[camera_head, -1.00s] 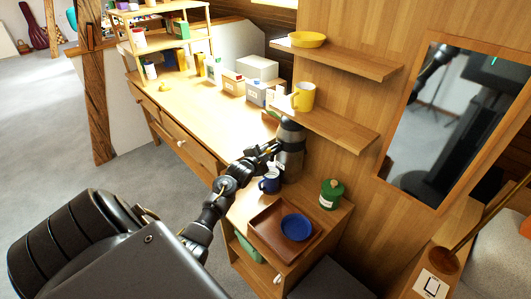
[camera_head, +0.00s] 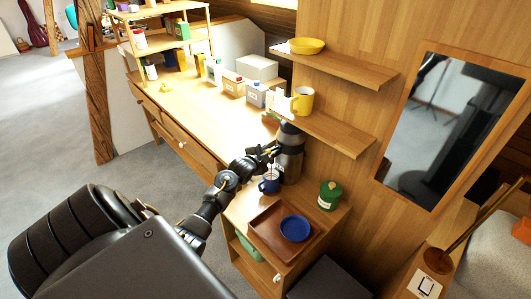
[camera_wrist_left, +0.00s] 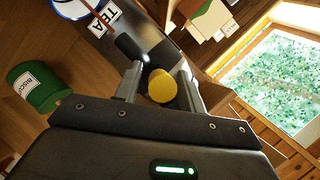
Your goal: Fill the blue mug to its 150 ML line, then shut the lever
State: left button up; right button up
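The blue mug (camera_head: 269,185) stands on the low cabinet, just in front of the dark grey dispenser (camera_head: 290,160). The wrist view shows the dispenser's TEA label (camera_wrist_left: 104,21) and a white-and-blue rim (camera_wrist_left: 75,8), seemingly the mug's, cut off at the top. A thin brown line, apparently a stream, runs from the black spout (camera_wrist_left: 128,45) toward that rim. A yellow knob (camera_wrist_left: 162,88), seemingly the lever's end, sits between my left gripper's fingers (camera_wrist_left: 160,78), with small gaps visible beside it. My left gripper also shows at the dispenser (camera_head: 268,158). The 150 ML line and mug level cannot be read.
A green canister (camera_head: 329,195) stands right of the dispenser. A brown tray (camera_head: 262,238) with a blue bowl (camera_head: 295,228) lies in front. A shelf (camera_head: 325,132) with a yellow mug (camera_head: 302,100) hangs above. Boxes stand on the bench behind.

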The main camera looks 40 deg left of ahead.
pick_arm(q)
jog(key=shift+o, duration=0.3)
jog(key=b+v, duration=0.1)
jog(key=v, duration=0.9)
jog(key=shift+s+r, duration=0.2)
jog(key=shift+s, duration=0.15)
jog(key=shift+d, duration=0.1)
jog(key=shift+c, duration=0.4)
